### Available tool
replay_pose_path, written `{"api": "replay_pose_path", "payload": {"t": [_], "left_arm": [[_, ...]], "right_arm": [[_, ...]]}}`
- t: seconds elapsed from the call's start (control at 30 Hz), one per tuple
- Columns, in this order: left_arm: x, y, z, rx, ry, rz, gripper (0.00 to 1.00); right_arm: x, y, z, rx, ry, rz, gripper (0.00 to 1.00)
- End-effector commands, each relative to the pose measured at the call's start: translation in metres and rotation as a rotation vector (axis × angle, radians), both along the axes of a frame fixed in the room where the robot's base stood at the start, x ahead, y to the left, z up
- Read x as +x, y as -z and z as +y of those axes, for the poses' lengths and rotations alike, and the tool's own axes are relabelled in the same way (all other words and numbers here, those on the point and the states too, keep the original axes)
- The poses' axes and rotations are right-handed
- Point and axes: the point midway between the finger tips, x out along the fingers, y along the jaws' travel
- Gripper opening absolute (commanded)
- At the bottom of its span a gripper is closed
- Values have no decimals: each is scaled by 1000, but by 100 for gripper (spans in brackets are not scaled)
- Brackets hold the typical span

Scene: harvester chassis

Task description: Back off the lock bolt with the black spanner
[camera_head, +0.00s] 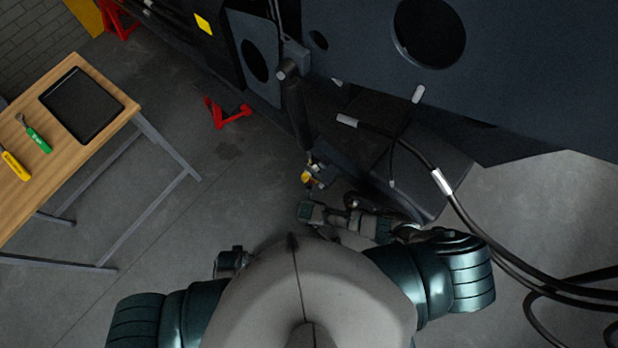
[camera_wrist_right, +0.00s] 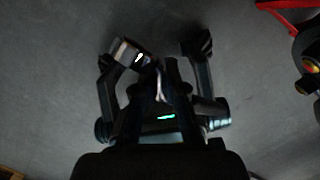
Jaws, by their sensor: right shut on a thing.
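My right gripper (camera_head: 318,182) is below the lower end of a dark cylinder (camera_head: 294,103) that hangs from the machine. In the right wrist view my right gripper (camera_wrist_right: 160,62) is shut on a thin dark thing with a bright edge, which looks like the black spanner (camera_wrist_right: 160,85). Most of it is hidden in shadow between the fingers. A small yellow part (camera_head: 307,177) shows right beside the gripper in the head view. I cannot make out the lock bolt clearly. My left gripper is not in view.
The dark harvester chassis (camera_head: 520,75) fills the upper right, with hoses (camera_head: 470,218) hanging from it. A wooden table (camera_head: 85,150) at left bears a black tray (camera_head: 82,104), a green-handled tool (camera_head: 36,135) and a yellow tool (camera_head: 14,166). A red stand (camera_head: 226,113) is on the floor.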

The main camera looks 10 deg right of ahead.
Motion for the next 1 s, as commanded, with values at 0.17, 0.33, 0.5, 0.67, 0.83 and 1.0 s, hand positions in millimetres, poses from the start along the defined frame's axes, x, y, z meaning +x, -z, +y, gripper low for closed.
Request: {"api": "replay_pose_path", "payload": {"t": [0.17,0.33,0.5,0.67,0.83,1.0], "left_arm": [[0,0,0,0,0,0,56],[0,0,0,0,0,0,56],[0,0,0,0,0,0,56],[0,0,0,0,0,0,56],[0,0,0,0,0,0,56],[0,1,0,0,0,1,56]], "right_arm": [[0,0,0,0,0,0,0],[0,0,0,0,0,0,0],[0,0,0,0,0,0,0],[1,0,0,1,0,0,0],[0,0,0,0,0,0,0],[6,0,-7,-1,0,-1,0]]}}
